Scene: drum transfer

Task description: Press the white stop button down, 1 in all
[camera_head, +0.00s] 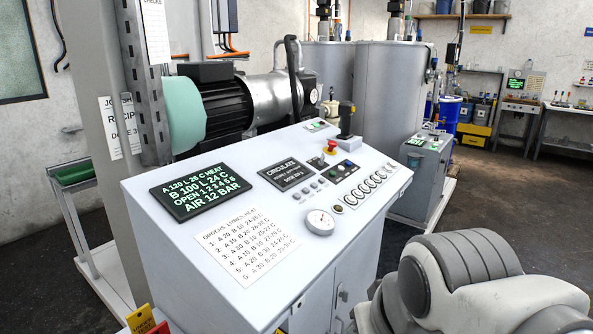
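The sloped white control console (170,215) stands in the middle of the view. On its top is a small black plate (354,169) with a few small coloured buttons; which of them is the white stop button is too small to tell. A row of round white-rimmed controls (367,187) runs along the console's right side. My arm shows at the lower right, apart from the console top in the picture. My gripper is outside the view.
A lit text display (200,188), a printed order sheet (250,243), a round gauge (320,221) and an upright black joystick (346,118) are on the console. A pump motor (222,102) and grey tanks (390,90) stand behind. Open floor (510,190) lies to the right.

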